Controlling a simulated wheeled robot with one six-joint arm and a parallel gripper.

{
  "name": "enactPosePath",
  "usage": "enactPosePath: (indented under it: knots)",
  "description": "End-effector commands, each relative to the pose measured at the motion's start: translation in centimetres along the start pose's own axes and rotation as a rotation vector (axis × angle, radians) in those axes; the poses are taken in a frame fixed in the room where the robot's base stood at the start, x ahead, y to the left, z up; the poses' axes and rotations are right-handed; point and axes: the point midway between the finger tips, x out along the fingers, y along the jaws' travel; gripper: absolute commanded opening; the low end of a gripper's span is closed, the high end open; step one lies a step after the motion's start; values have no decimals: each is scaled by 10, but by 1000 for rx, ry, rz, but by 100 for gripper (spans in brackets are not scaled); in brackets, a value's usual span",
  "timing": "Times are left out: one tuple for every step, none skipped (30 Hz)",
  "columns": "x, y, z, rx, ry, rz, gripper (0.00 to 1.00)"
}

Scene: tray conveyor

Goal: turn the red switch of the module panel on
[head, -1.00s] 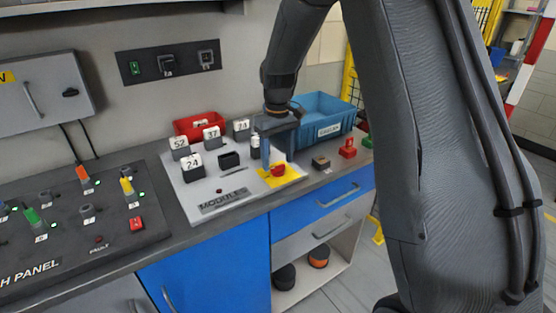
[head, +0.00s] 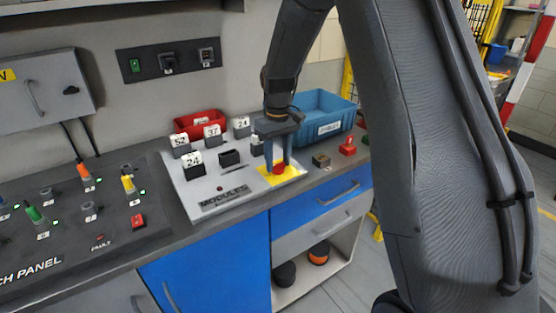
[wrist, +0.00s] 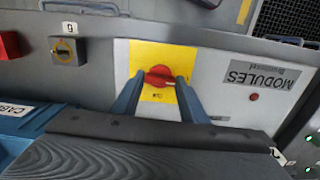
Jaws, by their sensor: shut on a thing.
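The red switch (head: 279,169) is a rotary knob on a yellow plate (head: 293,175) at the right end of the light grey module panel (head: 205,200). In the wrist view the red switch (wrist: 158,76) sits between the two blue fingers, with its grip bar lying roughly across the picture. My gripper (head: 277,170) points down over the yellow plate, with its fingers on either side of the knob. My gripper (wrist: 157,82) is shut on the knob. The small marking below the knob on the plate is too small to read.
Numbered modules 52, 37, 24 and another stand on the panel left of my gripper. A blue bin (head: 325,115) and a red bin (head: 198,124) stand behind. A small box with a knob (head: 321,160) and a red block (head: 347,146) stand to the right.

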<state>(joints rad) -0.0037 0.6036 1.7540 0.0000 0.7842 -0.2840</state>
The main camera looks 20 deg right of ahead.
Motion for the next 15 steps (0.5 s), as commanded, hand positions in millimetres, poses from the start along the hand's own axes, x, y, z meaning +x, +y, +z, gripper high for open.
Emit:
enactPosePath:
  knots:
    - [0, 0, 0, 16, 0, 0, 17]
    - [-1, 0, 0, 27, 0, 0, 17]
    - [-1, 0, 0, 46, 0, 0, 17]
    - [-1, 0, 0, 61, 0, 0, 17]
    - [-1, 0, 0, 79, 0, 0, 17]
    - [-1, 0, 0, 105, 0, 0, 17]
    - [-1, 0, 0, 126, 1, 0, 17]
    - [-1, 0, 0, 149, 1, 0, 17]
    - [-1, 0, -1, 182, 1, 0, 17]
    - [-1, 0, -1, 208, 1, 0, 17]
    - [-1, 0, -1, 234, 1, 0, 17]
    - [-1, 0, -1, 271, 1, 0, 17]
    - [-1, 0, -1, 299, 1, 0, 17]
    - [-1, 0, -1, 328, 1, 0, 17]
    - [-1, 0, -1, 367, 2, 0, 17]
